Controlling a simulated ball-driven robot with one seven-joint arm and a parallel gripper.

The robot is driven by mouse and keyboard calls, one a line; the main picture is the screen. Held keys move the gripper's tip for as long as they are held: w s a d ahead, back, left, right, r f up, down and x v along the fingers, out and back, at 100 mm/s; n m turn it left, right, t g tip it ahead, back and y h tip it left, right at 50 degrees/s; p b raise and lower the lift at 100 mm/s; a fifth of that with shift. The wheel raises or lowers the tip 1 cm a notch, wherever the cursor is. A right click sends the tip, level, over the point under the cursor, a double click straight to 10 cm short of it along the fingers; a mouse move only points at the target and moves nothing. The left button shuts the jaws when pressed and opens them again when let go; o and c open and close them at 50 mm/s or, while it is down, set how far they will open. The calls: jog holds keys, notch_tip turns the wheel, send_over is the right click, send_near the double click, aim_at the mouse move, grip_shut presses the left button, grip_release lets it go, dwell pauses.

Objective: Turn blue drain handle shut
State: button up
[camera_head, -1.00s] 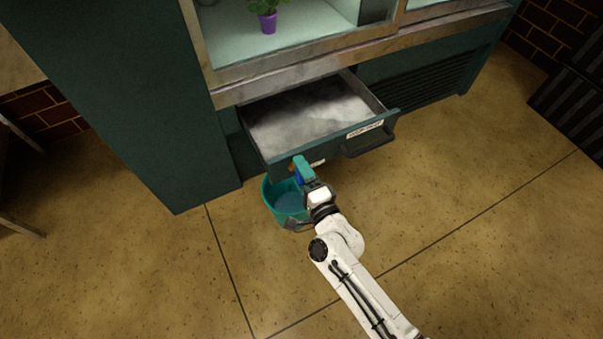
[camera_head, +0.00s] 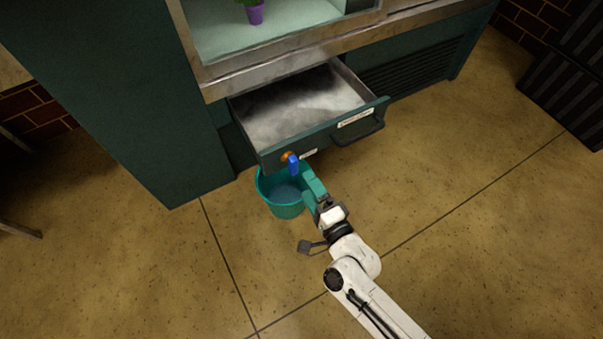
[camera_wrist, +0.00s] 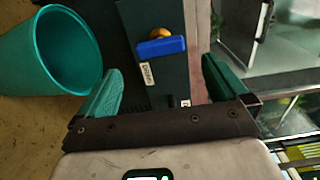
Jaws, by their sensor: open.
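The blue drain handle (camera_head: 293,164) sits on an orange-brown valve (camera_head: 286,156) at the lower left of the open drawer's front. In the head view it points down over the bucket. In the wrist view the blue handle (camera_wrist: 162,47) lies crosswise ahead of my gripper, with a piece of the orange valve (camera_wrist: 162,33) behind it. My gripper (camera_head: 312,184) is open and empty, just to the lower right of the handle and apart from it. In the wrist view the handle appears between the two green fingers of my gripper (camera_wrist: 166,85), beyond their tips.
A teal bucket (camera_head: 265,187) with liquid stands on the floor below the valve, close to my gripper. The drawer (camera_head: 352,128) is pulled out, with a dark pull handle (camera_head: 359,132) at right. Floor (camera_head: 450,180) to the right is clear.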

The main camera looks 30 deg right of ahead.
jog(key=shift+s, duration=1.15)
